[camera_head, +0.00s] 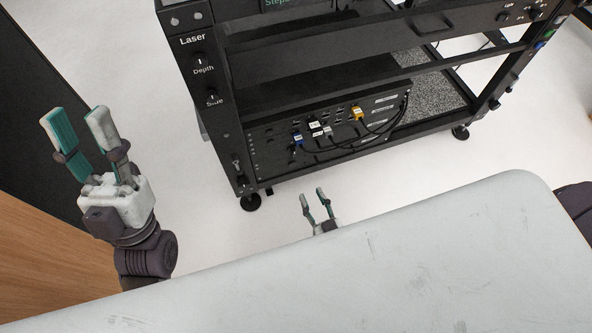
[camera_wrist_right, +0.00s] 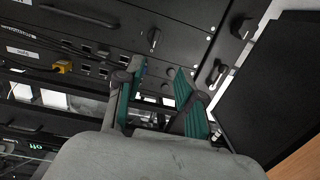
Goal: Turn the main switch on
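A black rack (camera_head: 225,130) with several knobs and controls stands beyond my front; no label reading main switch is legible. Its left post carries Laser, Depth and Side markings and a small lever-like switch (camera_head: 237,165) low down. In the right wrist view a dark rotary knob (camera_wrist_right: 153,38) sits on a black panel, with another knob (camera_wrist_right: 243,28) to its right. My left gripper (camera_head: 75,125) is open and empty at the left, away from the rack. My right gripper (camera_head: 313,200) is open and empty, low in front of the rack; its fingers (camera_wrist_right: 158,92) show apart near the panel.
A lower unit (camera_head: 285,140) in the rack holds ports and plugged cables, including a yellow plug (camera_head: 357,112). The rack stands on castors (camera_head: 251,202). A dark panel and wooden surface (camera_head: 40,250) lie at the left. White floor (camera_head: 430,175) is open in front of the rack.

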